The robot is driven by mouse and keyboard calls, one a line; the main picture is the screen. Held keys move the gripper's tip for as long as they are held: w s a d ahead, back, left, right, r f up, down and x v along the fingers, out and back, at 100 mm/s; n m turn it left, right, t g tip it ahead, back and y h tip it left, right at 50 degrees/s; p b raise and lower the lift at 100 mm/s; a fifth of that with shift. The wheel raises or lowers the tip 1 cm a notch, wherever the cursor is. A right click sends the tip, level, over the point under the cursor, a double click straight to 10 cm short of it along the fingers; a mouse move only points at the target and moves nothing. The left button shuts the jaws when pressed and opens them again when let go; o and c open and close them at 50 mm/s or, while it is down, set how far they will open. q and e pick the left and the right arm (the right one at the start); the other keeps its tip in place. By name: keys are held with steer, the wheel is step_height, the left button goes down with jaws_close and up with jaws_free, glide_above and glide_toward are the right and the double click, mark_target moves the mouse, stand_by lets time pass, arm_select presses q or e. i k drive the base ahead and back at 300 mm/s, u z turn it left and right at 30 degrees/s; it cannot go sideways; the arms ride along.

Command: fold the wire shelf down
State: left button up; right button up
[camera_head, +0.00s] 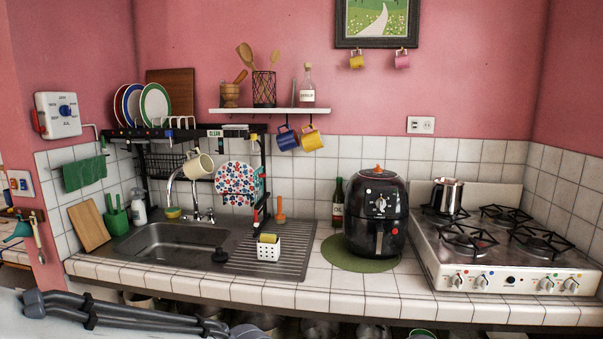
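I cannot pick out a folding wire shelf for certain. The space under the counter, where several pots and bowls (320,328) show their tops, is cut off by the bottom edge of the view. A black wire dish rack (190,131) stands over the sink, with plates on top and a mug and a patterned cloth hanging in it.
The tiled counter (330,293) runs across the view, holding the sink (172,246), a black air fryer (377,215) on a green mat and a white gas stove (508,262) with a pot. A small wall shelf (268,110) hangs above. Counter room is narrow.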

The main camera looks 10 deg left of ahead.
mark_target(262, 175)
steer(key=z, duration=0.2)
steer(key=i, duration=0.7)
steer(key=u, duration=0.6)
steer(key=i, duration=0.6)
steer(key=u, duration=0.65)
